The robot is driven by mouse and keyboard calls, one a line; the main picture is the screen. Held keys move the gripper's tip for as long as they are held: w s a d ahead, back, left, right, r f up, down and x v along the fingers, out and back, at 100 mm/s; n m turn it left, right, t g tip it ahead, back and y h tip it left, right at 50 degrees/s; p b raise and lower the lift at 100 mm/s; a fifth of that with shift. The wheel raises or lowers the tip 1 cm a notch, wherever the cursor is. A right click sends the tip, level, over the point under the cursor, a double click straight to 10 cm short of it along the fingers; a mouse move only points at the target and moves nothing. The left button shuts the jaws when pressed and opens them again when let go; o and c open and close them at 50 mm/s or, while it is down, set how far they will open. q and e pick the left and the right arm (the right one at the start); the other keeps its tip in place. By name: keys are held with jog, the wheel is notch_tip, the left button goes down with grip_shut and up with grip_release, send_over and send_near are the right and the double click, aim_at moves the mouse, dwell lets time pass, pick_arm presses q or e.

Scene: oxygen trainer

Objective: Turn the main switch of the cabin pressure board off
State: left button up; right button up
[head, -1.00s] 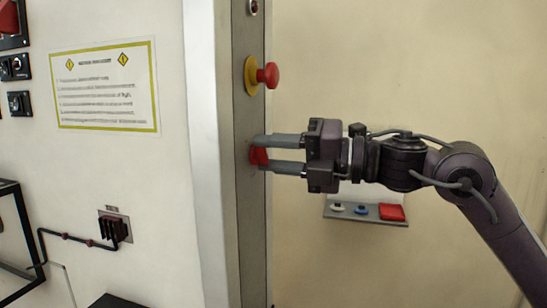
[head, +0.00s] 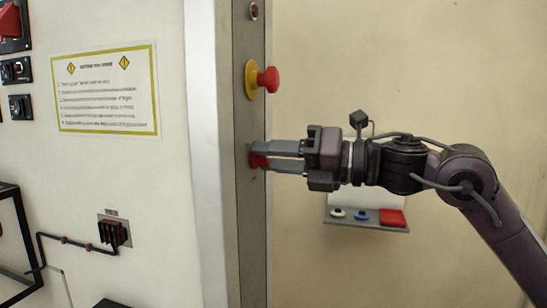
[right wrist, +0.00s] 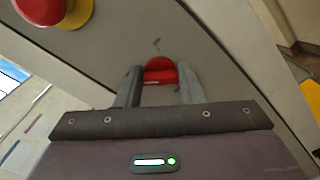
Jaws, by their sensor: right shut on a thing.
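The red main switch (head: 258,161) sits on the narrow grey edge panel of the board, below a red mushroom button on a yellow base. My right gripper (head: 262,155) reaches in from the right and is shut on the switch, one finger on each side of it. In the right wrist view the red switch (right wrist: 160,72) shows between the two grey fingertips (right wrist: 158,80). The fingers hide part of the switch, and I cannot read its position. My left gripper is not in view.
The red mushroom button (head: 267,80) sticks out just above my right gripper. A small shelf (head: 368,222) with white, blue and red buttons is on the wall below my right arm. A yellow-bordered notice (head: 105,90) and a black connector (head: 114,232) are on the left panel.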

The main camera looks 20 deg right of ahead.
jog(key=shift+f, duration=0.2)
jog(key=o, duration=1)
jog(key=shift+r, duration=0.1)
jog(key=b+v, duration=0.3)
jog(key=v, duration=0.4)
jog(key=shift+s+d, duration=0.25)
jog(key=shift+d, duration=0.1)
